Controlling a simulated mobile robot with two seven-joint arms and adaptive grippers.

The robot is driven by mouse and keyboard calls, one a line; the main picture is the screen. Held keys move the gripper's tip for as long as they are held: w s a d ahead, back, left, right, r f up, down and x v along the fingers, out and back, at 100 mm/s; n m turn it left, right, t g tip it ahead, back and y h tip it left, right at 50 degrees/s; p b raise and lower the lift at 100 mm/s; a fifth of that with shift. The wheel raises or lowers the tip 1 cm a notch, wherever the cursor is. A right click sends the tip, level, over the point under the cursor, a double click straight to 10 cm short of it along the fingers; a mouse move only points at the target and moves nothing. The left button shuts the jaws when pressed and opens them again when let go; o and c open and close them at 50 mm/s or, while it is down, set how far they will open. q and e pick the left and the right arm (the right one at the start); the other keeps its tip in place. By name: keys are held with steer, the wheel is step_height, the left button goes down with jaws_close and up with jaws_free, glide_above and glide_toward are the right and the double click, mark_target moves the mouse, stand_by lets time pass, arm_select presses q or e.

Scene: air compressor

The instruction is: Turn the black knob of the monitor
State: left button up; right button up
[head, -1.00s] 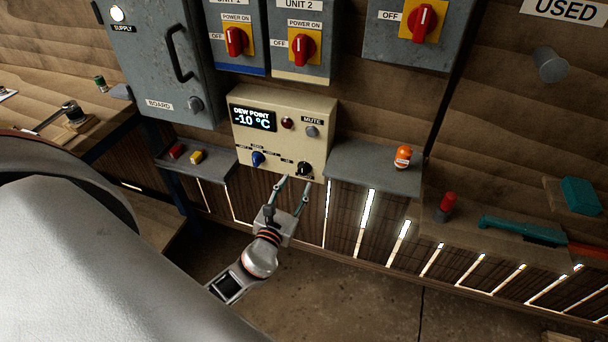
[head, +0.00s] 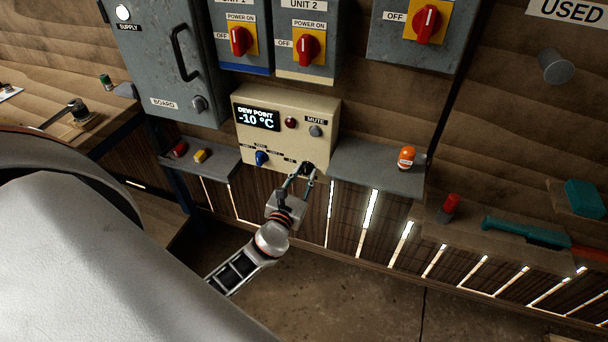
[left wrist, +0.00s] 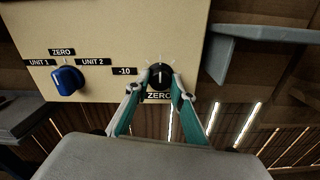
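The beige monitor (head: 270,140) hangs on the wall and its display reads DEW POINT -10 °C. Its black knob (left wrist: 160,72) shows in the left wrist view above a ZERO label, with a -10 label to its left; its white mark points roughly up. My left gripper (head: 304,172) reaches the knob from below. In the left wrist view its two fingers (left wrist: 162,84) close in on both sides of the knob and appear to touch it. In the head view the fingers partly hide the knob. My right gripper is not in view.
A blue knob (left wrist: 67,80) sits to the left on the same panel. A grey shelf (head: 370,170) with an orange-topped item (head: 407,157) is right of the monitor. Another shelf (head: 215,168) is at left. Switch boxes hang above.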

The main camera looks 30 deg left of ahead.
arm_select(q)
steer(key=shift+f+n+b, duration=0.2)
steer(key=shift+n+b, duration=0.8)
steer(key=shift+n, duration=0.5)
steer(key=n+b, duration=0.1)
steer(key=n, duration=0.1)
steer(key=shift+n+b, duration=0.3)
steer(key=shift+n, duration=0.1)
steer(key=shift+n+b, duration=0.45)
steer(key=shift+n, duration=0.45)
steer(key=n+b, duration=0.1)
steer(key=n, duration=0.3)
steer(key=shift+b, duration=0.35)
steer(key=n, duration=0.3)
steer(key=shift+r+n+b, duration=0.15)
steer(key=shift+n+b, duration=0.15)
steer(key=shift+n, duration=0.3)
